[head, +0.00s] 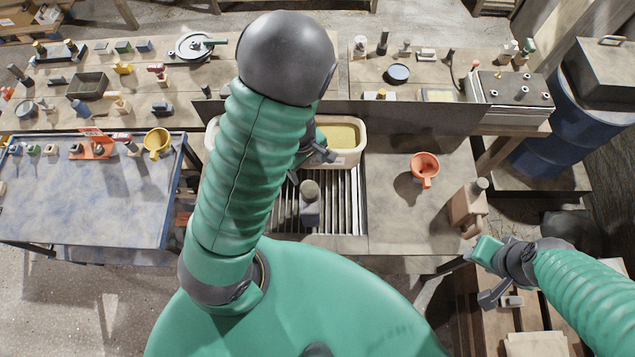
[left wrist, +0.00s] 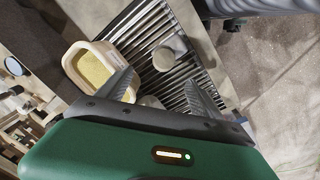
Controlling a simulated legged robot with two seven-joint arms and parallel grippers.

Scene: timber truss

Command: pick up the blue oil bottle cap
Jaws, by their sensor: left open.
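No clearly blue cap shows. A grey bottle-like thing with a round grey top (head: 310,190) stands on the slatted grate (head: 345,205) below the tub. In the left wrist view, a round grey top (left wrist: 166,56) sits over the slats, ahead of the gap between the fingers. My left gripper (left wrist: 160,90) is open and empty, with its two fingers apart. In the head view my left gripper (head: 320,150) is partly hidden behind my arm, near the tub.
A cream tub (head: 350,158) with a yellow inside stands behind the grate. A blue-stained table (head: 85,205) is at left. A crowded workbench (head: 135,85) lies behind. The bench around the funnel is mostly clear.

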